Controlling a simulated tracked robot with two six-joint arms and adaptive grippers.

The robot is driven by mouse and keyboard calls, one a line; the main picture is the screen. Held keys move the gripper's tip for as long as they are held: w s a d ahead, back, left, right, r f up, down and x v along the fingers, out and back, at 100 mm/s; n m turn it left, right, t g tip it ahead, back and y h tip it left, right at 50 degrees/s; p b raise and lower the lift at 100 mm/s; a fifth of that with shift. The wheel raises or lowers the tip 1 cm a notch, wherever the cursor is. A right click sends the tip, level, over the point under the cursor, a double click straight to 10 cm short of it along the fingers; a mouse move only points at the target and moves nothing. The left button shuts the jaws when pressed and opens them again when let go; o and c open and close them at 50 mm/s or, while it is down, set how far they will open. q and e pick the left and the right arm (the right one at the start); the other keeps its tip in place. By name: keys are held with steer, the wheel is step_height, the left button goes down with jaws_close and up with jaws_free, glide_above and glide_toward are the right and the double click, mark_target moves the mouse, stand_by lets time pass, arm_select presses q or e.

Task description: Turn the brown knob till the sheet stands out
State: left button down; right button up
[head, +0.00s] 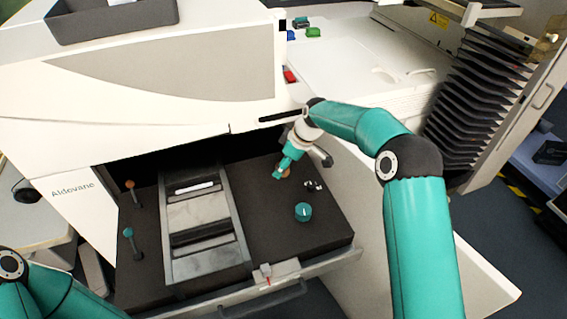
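The brown knob (287,172) is on the dark deck of the pulled-out drawer, mostly hidden behind my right gripper. My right gripper (280,173) points down at it, with its teal fingertips at or against the knob. I cannot tell whether the fingers are closed on it. A white strip that looks like the sheet (195,188) shows in an opening of the metal track (205,215); how far it stands out is hard to tell. My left arm shows at the lower left, but its gripper is out of view.
A teal knob (303,211) and a small black-and-white part (313,186) sit close to my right gripper. An orange-topped lever (130,185) and a teal-topped lever (128,233) stand left of the track. The white printer housing (150,85) overhangs the drawer's back.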

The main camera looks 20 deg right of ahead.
steer(key=shift+f, duration=0.2)
steer(key=c, duration=1.1)
steer(key=shift+c, duration=0.2)
